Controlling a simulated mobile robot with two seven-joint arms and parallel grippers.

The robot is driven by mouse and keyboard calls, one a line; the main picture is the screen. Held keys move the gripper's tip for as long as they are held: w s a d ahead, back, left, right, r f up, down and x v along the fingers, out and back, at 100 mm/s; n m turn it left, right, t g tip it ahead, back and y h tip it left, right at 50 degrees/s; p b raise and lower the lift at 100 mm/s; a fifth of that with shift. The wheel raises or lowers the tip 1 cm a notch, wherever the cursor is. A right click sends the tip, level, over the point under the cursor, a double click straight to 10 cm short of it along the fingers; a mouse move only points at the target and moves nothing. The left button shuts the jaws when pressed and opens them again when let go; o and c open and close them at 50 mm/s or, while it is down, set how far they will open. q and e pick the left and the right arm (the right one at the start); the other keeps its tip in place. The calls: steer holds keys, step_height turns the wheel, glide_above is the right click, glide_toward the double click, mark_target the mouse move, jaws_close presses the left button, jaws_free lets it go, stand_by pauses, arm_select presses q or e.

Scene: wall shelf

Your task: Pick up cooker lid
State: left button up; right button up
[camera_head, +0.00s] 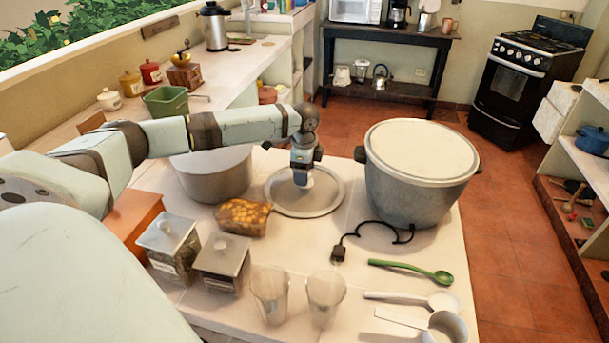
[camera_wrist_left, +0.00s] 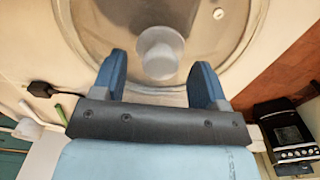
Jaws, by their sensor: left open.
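The cooker lid (camera_head: 285,205) is a round, see-through disc with a pale rim, lying flat on the white table between the two pots. Its pale knob shows in the left wrist view (camera_wrist_left: 160,50). My left gripper (camera_head: 303,177) is over the middle of the lid, pointing down. In the left wrist view its blue fingers (camera_wrist_left: 165,82) are open on either side of the knob, and I cannot tell whether they touch it. The grey rice cooker (camera_head: 405,190) with a cream top stands just right of the lid. My right gripper is not in view.
A pale pot (camera_head: 212,180) stands left of the lid, with a food container (camera_head: 243,217) in front. Two canisters (camera_head: 222,262), two clear glasses (camera_head: 326,295), a green spoon (camera_head: 410,270) and a black plug cord (camera_head: 375,230) lie nearer.

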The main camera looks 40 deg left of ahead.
arm_select(q)
steer(key=shift+f, duration=0.9)
steer(key=shift+r, duration=0.1)
jaws_close()
